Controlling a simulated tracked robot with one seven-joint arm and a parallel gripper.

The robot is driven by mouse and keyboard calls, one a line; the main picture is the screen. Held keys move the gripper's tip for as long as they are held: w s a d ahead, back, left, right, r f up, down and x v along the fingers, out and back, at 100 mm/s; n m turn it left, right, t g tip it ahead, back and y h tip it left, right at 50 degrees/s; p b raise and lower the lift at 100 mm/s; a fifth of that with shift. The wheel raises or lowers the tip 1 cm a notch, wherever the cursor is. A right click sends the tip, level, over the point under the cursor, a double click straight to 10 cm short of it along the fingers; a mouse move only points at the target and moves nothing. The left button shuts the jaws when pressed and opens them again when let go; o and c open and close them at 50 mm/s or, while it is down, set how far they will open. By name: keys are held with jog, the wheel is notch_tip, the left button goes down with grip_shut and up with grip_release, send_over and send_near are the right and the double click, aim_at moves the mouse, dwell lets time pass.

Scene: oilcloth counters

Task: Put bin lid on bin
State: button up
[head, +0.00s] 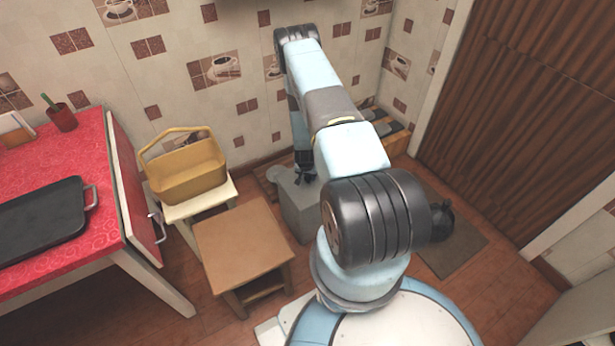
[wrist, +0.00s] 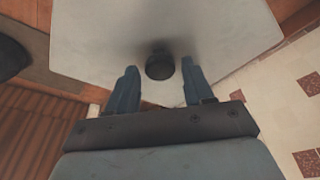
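A grey bin (head: 296,216) stands on the floor beyond the small brown stool, partly hidden by my arm. In the wrist view, a pale grey flat panel with a dark round knob (wrist: 160,66) fills much of the picture; it looks like the bin lid (wrist: 225,30). My gripper (head: 304,179) points down at the top of the bin in the head view. In the wrist view, my gripper (wrist: 160,80) has its fingers apart, one on each side of the knob, with a gap showing. I cannot tell how the lid sits on the bin.
A brown stool (head: 243,245) stands close left of the bin. A yellow basket (head: 188,175) sits on a white stool behind it. A red counter (head: 60,235) is at left. A black bag-like thing (head: 441,222) lies on a mat (head: 460,250) at right.

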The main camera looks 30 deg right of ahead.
jog(key=shift+o, duration=1)
jog(key=shift+r, duration=0.1)
